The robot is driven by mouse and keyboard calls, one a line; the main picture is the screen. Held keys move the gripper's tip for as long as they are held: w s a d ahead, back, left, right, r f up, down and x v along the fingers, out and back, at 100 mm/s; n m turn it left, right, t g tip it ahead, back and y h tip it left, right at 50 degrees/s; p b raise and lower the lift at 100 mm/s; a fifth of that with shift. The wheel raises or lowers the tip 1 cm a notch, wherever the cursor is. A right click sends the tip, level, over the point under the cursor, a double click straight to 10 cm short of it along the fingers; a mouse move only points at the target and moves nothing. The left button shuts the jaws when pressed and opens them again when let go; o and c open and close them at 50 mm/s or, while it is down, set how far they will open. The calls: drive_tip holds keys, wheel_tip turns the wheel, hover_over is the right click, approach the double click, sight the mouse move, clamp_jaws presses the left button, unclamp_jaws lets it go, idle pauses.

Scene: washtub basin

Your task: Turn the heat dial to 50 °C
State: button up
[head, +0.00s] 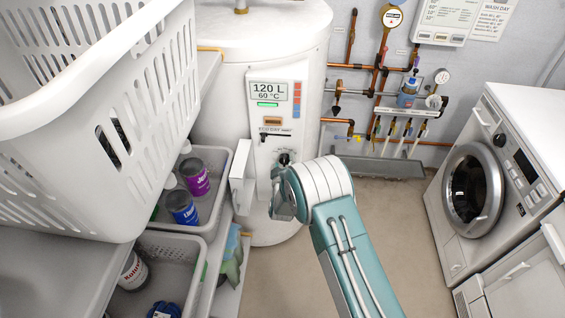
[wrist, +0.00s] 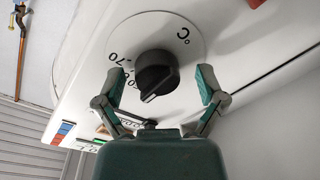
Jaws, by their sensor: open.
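The heat dial is a black knob (wrist: 157,76) on a round white scale plate (wrist: 185,38) marked °C. In the wrist view the figure 70 shows at the plate's left, and other figures are partly hidden by the knob and a finger. The knob's pale pointer line faces down and slightly left in that view. My gripper (wrist: 160,88) is open, with one finger on each side of the knob and gaps between. In the head view my gripper (head: 282,190) is at the lower part of the boiler's panel, and my arm hides part of the dial (head: 284,158).
The white boiler (head: 262,52) carries a display (head: 267,91) reading 120 L and 60 °C, with an eco slider (head: 263,136) below. A white laundry basket (head: 145,120) and grey trays (head: 222,205) crowd the left. A washing machine (head: 475,190) stands right, with open floor between.

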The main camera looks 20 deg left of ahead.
drive_tip(key=v, duration=1.2)
drive_tip(key=shift+a, duration=0.15)
drive_tip(key=w+d+r+m+g+h, duration=0.1)
drive_tip(key=d+r+m+g, duration=0.2)
drive_tip(key=d+r, duration=0.65)
drive_tip(key=w+d+r+m+g, duration=0.1)
drive_tip(key=d+r+m+g, duration=0.15)
drive_tip(key=d+r, duration=0.65)
drive_tip(key=s+d+r+m+g+h, duration=0.1)
drive_tip(key=s+d+r, duration=0.3)
drive_tip(key=s, duration=0.5)
drive_tip(key=s+d+r+m+g+h, duration=0.1)
drive_tip(key=s+d+r+m+g, duration=0.1)
drive_tip(key=s+d, duration=0.5)
drive_tip(key=s+d+r+m+g+h, duration=0.2)
drive_tip(key=s+d+r+m, duration=0.2)
drive_tip(key=s, duration=0.7)
drive_tip(key=shift+s+d+r+g, duration=0.25)
drive_tip(key=shift+d+r+g, duration=0.1)
drive_tip(key=shift+d+r, duration=0.45)
